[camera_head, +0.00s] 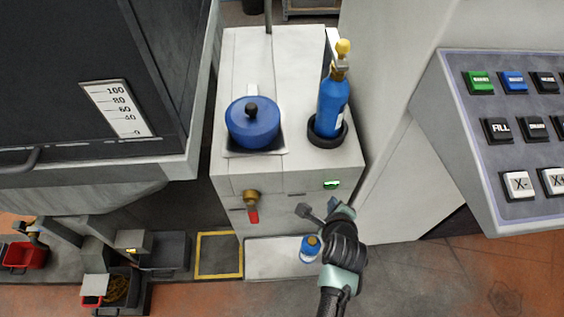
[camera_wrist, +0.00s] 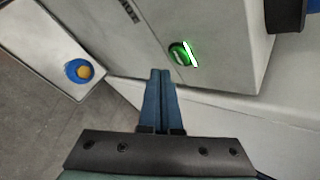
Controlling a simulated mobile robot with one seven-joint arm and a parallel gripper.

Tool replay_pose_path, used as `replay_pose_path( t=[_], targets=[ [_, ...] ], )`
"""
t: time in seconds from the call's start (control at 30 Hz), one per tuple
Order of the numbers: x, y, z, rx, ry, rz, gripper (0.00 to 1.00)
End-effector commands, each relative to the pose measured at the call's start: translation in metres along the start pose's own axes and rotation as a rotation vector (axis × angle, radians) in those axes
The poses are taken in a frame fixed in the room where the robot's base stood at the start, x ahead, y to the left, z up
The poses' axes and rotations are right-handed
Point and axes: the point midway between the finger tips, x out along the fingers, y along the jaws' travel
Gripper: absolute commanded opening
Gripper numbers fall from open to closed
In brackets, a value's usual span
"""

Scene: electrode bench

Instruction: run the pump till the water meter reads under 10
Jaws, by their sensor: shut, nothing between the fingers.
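A white scale plate (camera_head: 118,108) with marks from 100 down to 0 is on the dark tank at the left of the head view. I cannot make out a level or pointer on it. A green lit switch (camera_head: 331,185) is on the front of the white cabinet; it also shows in the wrist view (camera_wrist: 183,54), glowing. My gripper (camera_head: 318,208) is in front of the cabinet, just below the switch. In the wrist view its fingers (camera_wrist: 160,74) are shut together and empty, with the tips below and left of the switch, apart from it.
The cabinet top (camera_head: 285,65) holds a blue pot (camera_head: 252,125) and a blue bottle (camera_head: 333,104) in a black ring. A red-handled tap (camera_head: 252,208) is on the cabinet front. A button panel (camera_head: 510,190) is at the right.

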Motion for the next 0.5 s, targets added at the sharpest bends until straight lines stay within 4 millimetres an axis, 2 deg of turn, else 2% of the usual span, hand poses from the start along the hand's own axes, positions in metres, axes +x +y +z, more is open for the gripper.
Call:
replay_pose_path(
  t=[0.03,0.3,0.5],
  targets=[
    [-0.007,0.002,-0.002,0.002,0.002,0.002,0.0],
    [-0.026,0.015,-0.016,0.002,0.001,0.0,0.0],
    [-0.033,0.022,-0.023,0.002,0.0,-0.001,0.0]
  ],
)
